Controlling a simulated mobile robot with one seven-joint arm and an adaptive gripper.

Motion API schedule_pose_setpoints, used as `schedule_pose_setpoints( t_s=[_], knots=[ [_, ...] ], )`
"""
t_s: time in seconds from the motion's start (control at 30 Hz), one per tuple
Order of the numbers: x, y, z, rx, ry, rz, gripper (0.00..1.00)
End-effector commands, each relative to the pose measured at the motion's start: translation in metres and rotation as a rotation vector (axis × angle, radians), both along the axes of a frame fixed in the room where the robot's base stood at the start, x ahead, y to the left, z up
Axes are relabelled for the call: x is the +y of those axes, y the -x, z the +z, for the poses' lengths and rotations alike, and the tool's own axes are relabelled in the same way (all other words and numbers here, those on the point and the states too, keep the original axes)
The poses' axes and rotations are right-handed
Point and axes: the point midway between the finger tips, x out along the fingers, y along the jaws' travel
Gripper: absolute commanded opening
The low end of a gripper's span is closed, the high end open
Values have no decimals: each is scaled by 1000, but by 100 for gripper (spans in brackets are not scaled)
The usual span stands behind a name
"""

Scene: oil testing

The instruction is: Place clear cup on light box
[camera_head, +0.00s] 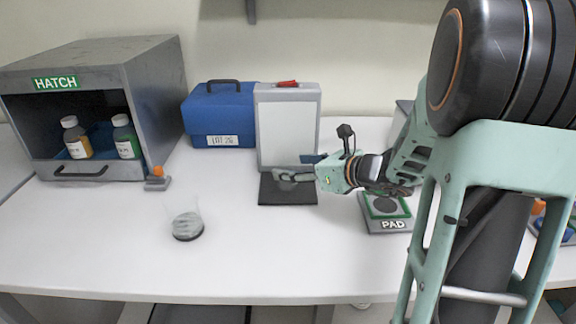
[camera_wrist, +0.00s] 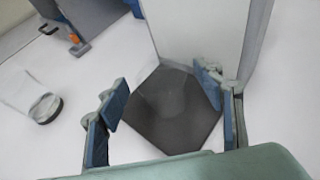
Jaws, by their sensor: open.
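The clear cup (camera_head: 187,226) is transparent with a dark base and stands upright on the white table, left of the light box. In the wrist view the clear cup (camera_wrist: 35,97) shows at the left, outside my fingers. The light box (camera_head: 287,128) is a pale upright panel in a grey frame with a red part on top; a dark flat plate (camera_head: 287,197) lies at its foot. My gripper (camera_head: 288,178) is over this plate, close in front of the panel. In the wrist view my gripper (camera_wrist: 163,97) is open, with the plate visible between its fingers and nothing held.
A grey hatch cabinet (camera_head: 120,70) with two bottles stands at the left, beside a small orange-topped block (camera_head: 157,180). A blue case (camera_head: 218,115) stands behind. A pad (camera_head: 388,222) lies right of the plate. The table's front middle is clear.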

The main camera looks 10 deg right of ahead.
Motion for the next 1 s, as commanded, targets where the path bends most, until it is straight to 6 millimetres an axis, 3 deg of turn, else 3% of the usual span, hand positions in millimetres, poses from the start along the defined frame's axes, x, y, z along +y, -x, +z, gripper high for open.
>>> schedule_pose_setpoints(
  t_s=[0.2, 0.4, 0.6, 1.0],
  knots=[
    [-27, 38, 21, -2, 2, -4, 61],
    [-43, 62, 32, -1, 2, -2, 61],
    [-47, 71, 35, 0, 0, 0, 61],
    [-47, 71, 35, 1, 1, 1, 61]
  ],
)
